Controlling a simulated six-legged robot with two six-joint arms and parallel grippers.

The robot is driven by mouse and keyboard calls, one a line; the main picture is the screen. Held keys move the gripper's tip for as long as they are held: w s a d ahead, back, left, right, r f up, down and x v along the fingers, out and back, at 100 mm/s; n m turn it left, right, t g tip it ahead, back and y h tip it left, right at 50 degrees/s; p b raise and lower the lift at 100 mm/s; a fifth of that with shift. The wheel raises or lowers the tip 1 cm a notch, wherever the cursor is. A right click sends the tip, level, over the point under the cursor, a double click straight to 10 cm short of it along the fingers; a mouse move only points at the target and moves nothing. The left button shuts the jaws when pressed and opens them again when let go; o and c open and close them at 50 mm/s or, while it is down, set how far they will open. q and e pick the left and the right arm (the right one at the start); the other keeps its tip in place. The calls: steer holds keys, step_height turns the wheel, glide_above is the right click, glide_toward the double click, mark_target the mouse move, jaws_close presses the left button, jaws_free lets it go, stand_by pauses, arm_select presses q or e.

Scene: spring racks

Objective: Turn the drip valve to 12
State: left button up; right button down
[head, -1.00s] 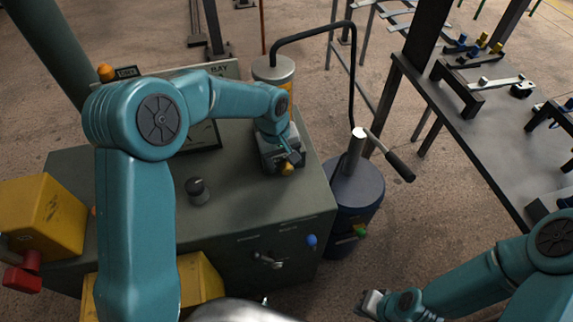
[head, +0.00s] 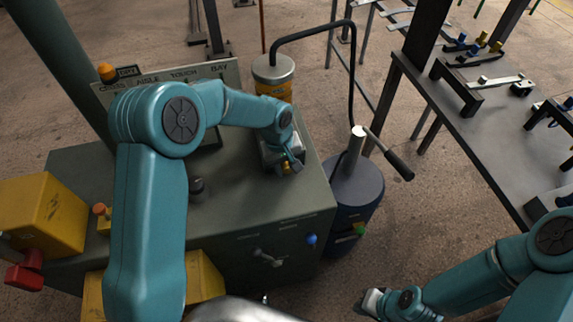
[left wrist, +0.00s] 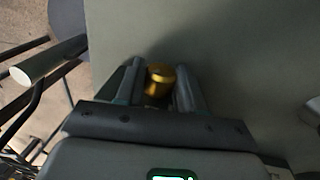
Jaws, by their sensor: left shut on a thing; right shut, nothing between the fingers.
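A brass-coloured round knob (left wrist: 158,79), which looks like the drip valve, sits between the fingers of my left gripper (left wrist: 157,84) in the left wrist view. In the head view my left gripper (head: 290,167) is low over the right part of the grey-green console (head: 240,215) and shut on the knob. The arm and gripper hide most of the knob there. I see no readable scale or number 12 at it. My right gripper (head: 370,302) is shut and empty at the bottom, right of the console and apart from it.
A blue drum (head: 357,190) with a black-handled lever stands right of the console. A dark knob (head: 197,187) is on the console top. Yellow boxes (head: 45,215) stand at the left. A grey bench (head: 475,130) with brackets is at the right.

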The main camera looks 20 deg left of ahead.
arm_select(q)
steer(key=shift+w+d+g+y+b, duration=0.15)
steer(key=shift+g+y, duration=0.2)
steer(key=shift+y, duration=0.2)
steer(key=shift+d+g+y+b, duration=0.15)
steer(key=shift+g+y, duration=0.2)
steer(key=shift+y, duration=0.2)
steer(key=shift+w+d+g+y, duration=0.1)
steer(key=shift+w+g+y, duration=0.05)
steer(key=shift+g+y, duration=1.3)
steer(key=shift+t+y, duration=0.25)
steer(key=shift+y, duration=0.1)
steer(key=o, duration=1)
steer(key=shift+o, duration=0.2)
